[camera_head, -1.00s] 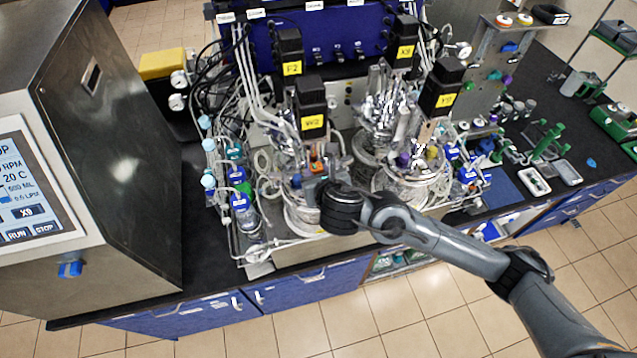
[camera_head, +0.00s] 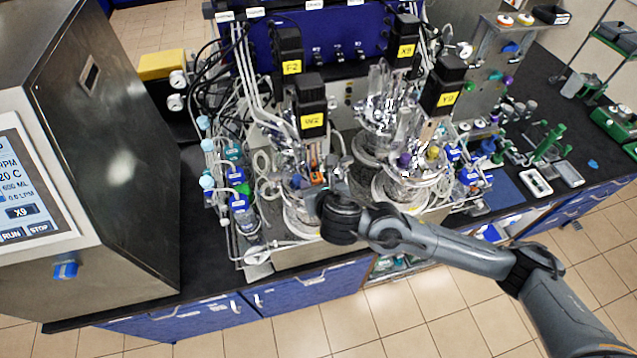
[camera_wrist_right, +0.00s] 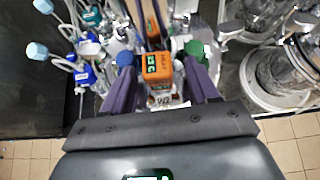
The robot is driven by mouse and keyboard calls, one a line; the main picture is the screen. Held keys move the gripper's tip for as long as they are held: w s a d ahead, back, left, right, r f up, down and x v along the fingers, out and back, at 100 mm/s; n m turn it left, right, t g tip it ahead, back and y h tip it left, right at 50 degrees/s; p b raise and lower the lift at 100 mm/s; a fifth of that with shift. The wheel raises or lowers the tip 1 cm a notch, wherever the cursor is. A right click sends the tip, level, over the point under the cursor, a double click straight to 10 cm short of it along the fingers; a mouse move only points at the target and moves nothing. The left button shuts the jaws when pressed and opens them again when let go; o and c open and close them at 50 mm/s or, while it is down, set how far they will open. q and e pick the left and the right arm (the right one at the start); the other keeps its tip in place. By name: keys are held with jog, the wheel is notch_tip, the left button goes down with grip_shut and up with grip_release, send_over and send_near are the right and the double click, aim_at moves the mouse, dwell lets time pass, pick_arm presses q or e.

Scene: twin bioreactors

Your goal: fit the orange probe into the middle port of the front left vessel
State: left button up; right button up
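The orange probe (camera_wrist_right: 158,68), a small block with a green-lit marking, lies between my right gripper's fingers in the right wrist view. It also shows in the head view (camera_head: 318,178), by the front left vessel (camera_head: 300,215). My right gripper (camera_wrist_right: 160,75) has its two purple-grey fingers spread, with a gap on each side of the block. In the head view the right gripper (camera_head: 322,194) is at the front of that vessel, under the black motor (camera_head: 311,105) with a yellow label. The middle port is hidden in clutter. My left gripper is not in view.
Tubes and blue-capped bottles (camera_head: 240,203) crowd the left of the vessel. The front right vessel (camera_head: 405,188) stands close on the other side. A steel cabinet with a screen (camera_head: 30,195) fills the left. The bench's front edge has a narrow free strip.

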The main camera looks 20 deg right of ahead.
jog(key=shift+r, duration=0.1)
jog(key=shift+r+p, duration=0.2)
jog(key=shift+p, duration=0.1)
jog(key=shift+s+r, duration=0.1)
jog(key=shift+s, duration=0.25)
jog(key=v, duration=1)
jog(key=s+d+f+m+g, duration=0.3)
jog(key=s+f+m, duration=0.5)
jog(key=m, duration=0.8)
jog(key=s+d+f+m+g+y, duration=0.1)
jog(key=s+d+f+m+g, duration=0.2)
jog(key=s+f+m, duration=0.6)
jog(key=s+m+g, duration=0.1)
jog(key=s+m, duration=0.2)
jog(key=m, duration=0.5)
jog(key=shift+d+f+g+y+p, duration=0.15)
jog(key=shift+g+y+p, duration=0.15)
jog(key=shift+p, duration=0.1)
